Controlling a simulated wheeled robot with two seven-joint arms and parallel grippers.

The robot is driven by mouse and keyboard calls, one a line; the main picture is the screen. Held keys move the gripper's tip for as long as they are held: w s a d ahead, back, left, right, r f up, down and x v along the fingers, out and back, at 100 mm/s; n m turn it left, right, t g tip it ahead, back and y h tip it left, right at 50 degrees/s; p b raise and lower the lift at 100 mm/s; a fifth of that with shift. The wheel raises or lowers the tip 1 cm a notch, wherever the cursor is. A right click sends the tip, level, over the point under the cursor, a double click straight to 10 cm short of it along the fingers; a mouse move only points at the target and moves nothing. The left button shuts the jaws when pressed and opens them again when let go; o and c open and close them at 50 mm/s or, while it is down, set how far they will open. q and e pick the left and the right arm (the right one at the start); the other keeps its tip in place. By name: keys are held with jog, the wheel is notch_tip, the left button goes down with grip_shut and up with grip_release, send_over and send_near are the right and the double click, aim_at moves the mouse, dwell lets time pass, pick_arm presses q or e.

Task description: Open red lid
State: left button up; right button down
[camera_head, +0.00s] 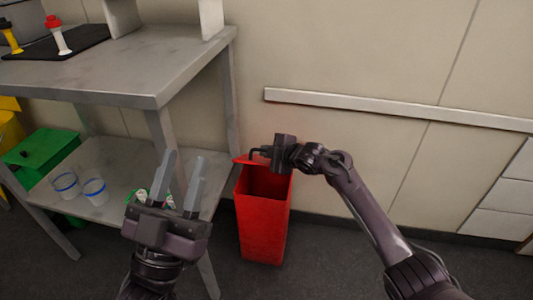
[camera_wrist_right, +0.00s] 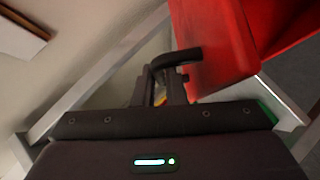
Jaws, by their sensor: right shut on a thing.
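The red bin (camera_head: 263,220) stands on the floor, right of the metal table. Its red lid (camera_head: 243,160) is raised at the back and the dark inside of the bin shows. In the right wrist view the red lid (camera_wrist_right: 215,45) is close, with a black handle (camera_wrist_right: 177,58) on it. My right gripper (camera_head: 262,152) is at the lid above the bin, its fingers (camera_wrist_right: 172,92) shut on the black handle. My left gripper (camera_head: 178,182) is open and empty, in front of the table's lower shelf.
The grey metal table (camera_head: 130,75) stands at the left. Its lower shelf holds clear cups with blue rims (camera_head: 94,190). A green bin (camera_head: 40,153) is at the far left. A wall rail (camera_head: 400,108) runs behind my right arm. Floor right of the red bin is clear.

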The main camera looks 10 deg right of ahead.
pick_arm(q)
jog(key=shift+w+d+f+g+y, duration=0.15)
jog(key=shift+w+f+g, duration=0.15)
jog(key=shift+f, duration=0.2)
jog(key=shift+w+d+f+g+y, duration=0.1)
jog(key=shift+w+f+g+y, duration=0.15)
jog(key=shift+f, duration=0.25)
pick_arm(e)
jog(key=shift+w+d+r, duration=0.15)
jog(key=shift+w+r, duration=0.05)
jog(key=shift+w, duration=0.05)
jog(key=c, duration=1.5)
grip_release()
